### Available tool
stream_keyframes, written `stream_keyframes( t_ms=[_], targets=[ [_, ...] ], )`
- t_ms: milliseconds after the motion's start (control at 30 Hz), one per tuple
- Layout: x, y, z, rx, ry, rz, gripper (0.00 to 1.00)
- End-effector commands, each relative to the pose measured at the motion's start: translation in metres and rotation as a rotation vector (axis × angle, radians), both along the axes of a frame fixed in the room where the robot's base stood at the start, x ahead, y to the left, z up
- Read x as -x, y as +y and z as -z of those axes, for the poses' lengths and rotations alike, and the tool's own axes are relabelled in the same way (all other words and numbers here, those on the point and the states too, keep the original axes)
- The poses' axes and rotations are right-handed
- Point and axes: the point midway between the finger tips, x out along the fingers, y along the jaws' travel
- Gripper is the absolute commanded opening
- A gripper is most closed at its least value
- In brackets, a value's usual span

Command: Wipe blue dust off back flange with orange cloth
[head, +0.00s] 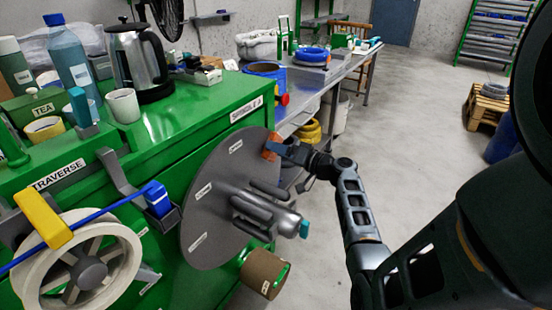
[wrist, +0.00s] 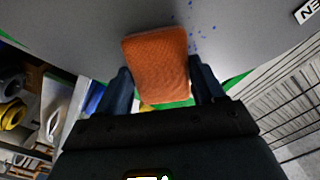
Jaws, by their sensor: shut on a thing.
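The back flange (head: 205,205) is a large grey disc on the spindle side of the green machine, with small white labels. In the wrist view the flange (wrist: 75,30) fills the top. My gripper (head: 284,150) is at the flange's upper right edge. It is shut on the orange cloth (wrist: 158,62), which shows between the two fingers and lies over the flange's edge, seemingly against its face. Blue dust (wrist: 192,28) shows as scattered specks on the flange, just above and right of the cloth.
A spindle hub with grey bars (head: 262,212) sticks out from the flange's middle. A white spoked wheel (head: 80,262) with a blue cable (head: 100,212) stands at left. A kettle (head: 138,60) and cups sit on the green machine (head: 180,125). Floor at right is open.

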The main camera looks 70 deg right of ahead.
Motion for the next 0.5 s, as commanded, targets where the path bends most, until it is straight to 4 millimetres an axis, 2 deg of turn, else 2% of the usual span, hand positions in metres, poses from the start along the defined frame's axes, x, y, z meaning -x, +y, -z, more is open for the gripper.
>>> stream_keyframes(
  t_ms=[300, 500],
  targets=[
    [0.001, 0.0, 0.0, 0.0, -0.001, -0.002, 0.44],
    [-0.003, 0.012, 0.0, -0.001, 0.0, -0.004, 0.44]
  ],
)
